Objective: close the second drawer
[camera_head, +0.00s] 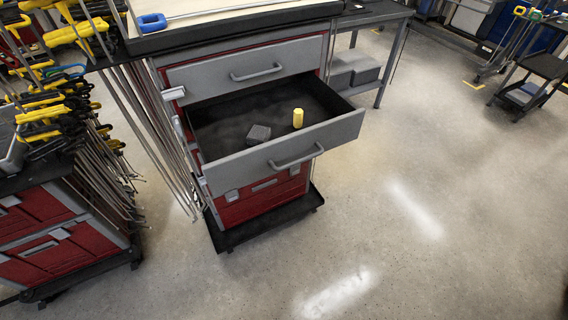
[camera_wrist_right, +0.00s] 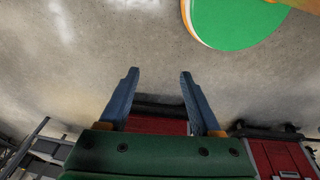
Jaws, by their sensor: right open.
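The second drawer (camera_head: 318,143) of the red and grey tool cabinet (camera_head: 262,202) is pulled well out in the head view. Its grey front has a bar handle (camera_head: 297,157). Inside lie a small grey block (camera_head: 258,132) and an upright yellow cylinder (camera_head: 298,118). The top drawer (camera_head: 240,73) above it is shut. My right gripper (camera_wrist_right: 157,75) shows only in the right wrist view, with its two blue fingers apart and nothing between them. Its distance from the drawer cannot be told. My left gripper is not in view.
Long rods with yellow handles (camera_head: 62,100) hang left of the cabinet, above another red cabinet (camera_head: 60,247). A dark workbench (camera_head: 372,18) adjoins on the right. Open concrete floor (camera_head: 420,220) lies in front and to the right.

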